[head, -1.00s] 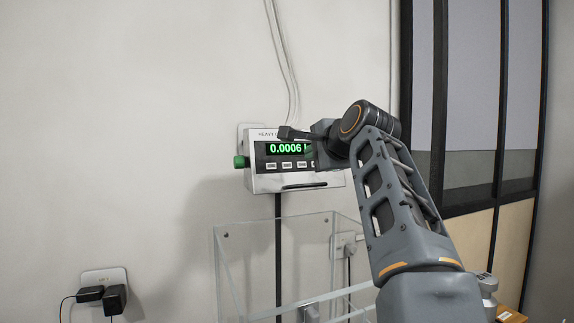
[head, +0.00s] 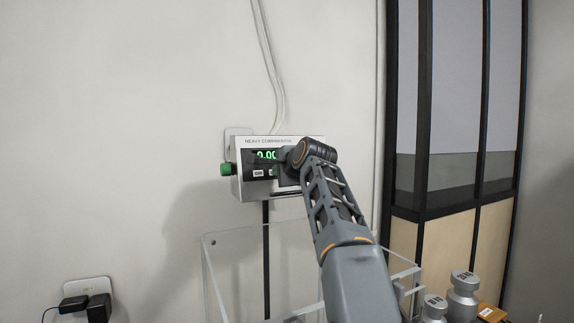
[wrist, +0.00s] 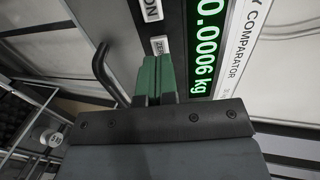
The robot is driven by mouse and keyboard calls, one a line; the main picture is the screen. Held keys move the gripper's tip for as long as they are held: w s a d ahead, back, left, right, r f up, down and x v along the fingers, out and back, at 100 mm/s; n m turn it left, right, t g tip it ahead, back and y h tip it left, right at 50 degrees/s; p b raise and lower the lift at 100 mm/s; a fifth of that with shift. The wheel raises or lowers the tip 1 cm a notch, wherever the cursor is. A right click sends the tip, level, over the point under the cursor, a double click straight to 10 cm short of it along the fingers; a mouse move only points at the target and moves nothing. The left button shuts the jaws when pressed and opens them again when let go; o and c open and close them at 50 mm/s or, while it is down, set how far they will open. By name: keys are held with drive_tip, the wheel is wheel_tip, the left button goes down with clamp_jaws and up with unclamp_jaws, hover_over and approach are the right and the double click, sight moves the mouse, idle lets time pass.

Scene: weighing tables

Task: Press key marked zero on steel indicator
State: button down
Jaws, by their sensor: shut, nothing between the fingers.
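The steel indicator (head: 308,142) hangs on the wall in the head view, with a lit green display and a row of pale keys below it. The wrist view shows its display (wrist: 208,45) reading 0.0006 kg, turned sideways. My gripper (wrist: 158,80) is shut and empty, its green fingertips close to the face beside the display. A small white key (wrist: 160,45) lies just beyond the tips; its mark is too small to read surely. I cannot tell whether the tips touch the face. In the head view, my wrist hides the right part of the display and keys.
A green knob (head: 226,169) sticks out from the indicator's left side. A clear-walled enclosure (head: 212,240) stands below. Metal weights (head: 463,295) stand at the lower right. A dark curved bar (wrist: 103,68) shows left of my fingertips in the wrist view.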

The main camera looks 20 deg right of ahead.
drive_tip(key=shift+x, duration=1)
drive_tip(key=shift+w+f+p, duration=0.2)
drive_tip(key=shift+w+p, duration=0.4)
drive_tip(key=shift+p, duration=0.35)
drive_tip(key=shift+s, duration=0.1)
drive_tip(key=b+v, duration=0.3)
drive_tip(key=v, duration=1.1)
drive_tip(key=shift+r, duration=0.3)
